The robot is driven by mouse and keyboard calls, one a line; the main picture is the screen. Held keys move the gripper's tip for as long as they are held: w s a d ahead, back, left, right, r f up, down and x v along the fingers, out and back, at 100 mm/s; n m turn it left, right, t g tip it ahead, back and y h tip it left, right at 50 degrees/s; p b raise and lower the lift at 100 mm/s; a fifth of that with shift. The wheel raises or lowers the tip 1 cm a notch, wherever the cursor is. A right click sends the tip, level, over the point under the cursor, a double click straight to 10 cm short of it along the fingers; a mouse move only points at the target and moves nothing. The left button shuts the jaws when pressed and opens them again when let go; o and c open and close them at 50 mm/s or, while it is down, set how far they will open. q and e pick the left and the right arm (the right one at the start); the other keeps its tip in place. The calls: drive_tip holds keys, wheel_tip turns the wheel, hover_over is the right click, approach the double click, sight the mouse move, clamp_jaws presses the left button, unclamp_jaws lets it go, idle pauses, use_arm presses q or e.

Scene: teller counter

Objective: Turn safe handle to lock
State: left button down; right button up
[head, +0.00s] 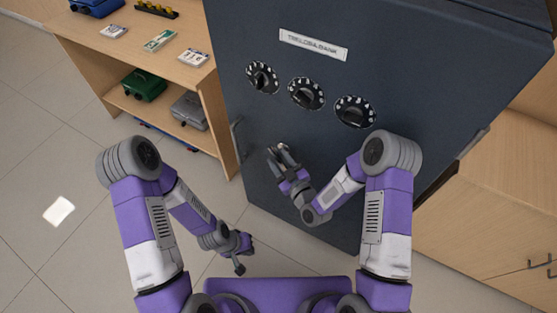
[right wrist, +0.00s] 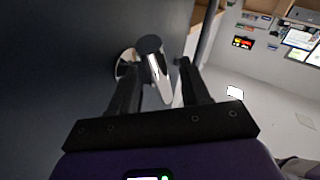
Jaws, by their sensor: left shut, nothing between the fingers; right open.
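The dark blue-grey safe (head: 400,60) stands ahead with three black dials (head: 306,93) and a nameplate (head: 313,44) on its front. The safe handle is a silver lever with a dark end (right wrist: 157,70) on a round silver base (right wrist: 126,64), seen in the right wrist view. My right gripper (head: 279,153) is open at the safe front. Its two fingers (right wrist: 157,75) lie on either side of the lever, without a visible grip; contact is unclear. In the head view the gripper largely hides the lever. My left gripper (head: 239,266) is shut and empty, low over the floor, away from the safe.
A vertical grey bar (head: 239,140) is on the safe's left edge. A wooden shelf unit (head: 150,60) at left holds a green case (head: 143,85), a grey case (head: 189,110) and small cards. Wooden cabinets (head: 480,235) stand at right. The floor at left is mostly clear.

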drive_tip(key=shift+w+a, duration=0.2)
drive_tip(key=shift+w, duration=0.15)
clamp_jaws()
